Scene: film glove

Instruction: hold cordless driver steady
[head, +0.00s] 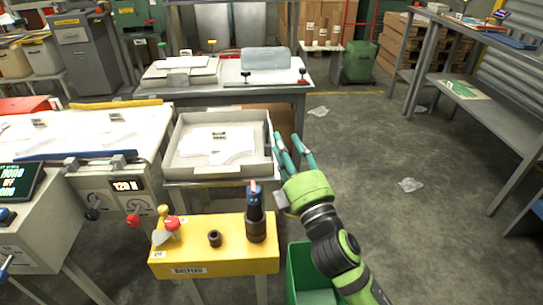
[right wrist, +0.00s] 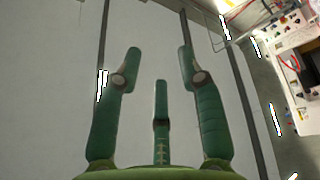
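A dark tool with a blue top (head: 255,212), which looks like the cordless driver, stands upright at the right end of a yellow stand (head: 200,248) in the head view. My right gripper (head: 290,148) is beyond it and to its right, apart from it, with the teal fingers pointing away. In the right wrist view the fingers of my right gripper (right wrist: 160,70) are spread wide with nothing between them. The driver does not show in that view. My left gripper is not in view.
The yellow stand also holds a small dark socket (head: 214,239) and a red-and-yellow item (head: 166,228). A grey tray (head: 183,165) with white sheets lies behind it. A green bin (head: 300,262) stands under my right arm. Open floor (head: 380,150) is at right.

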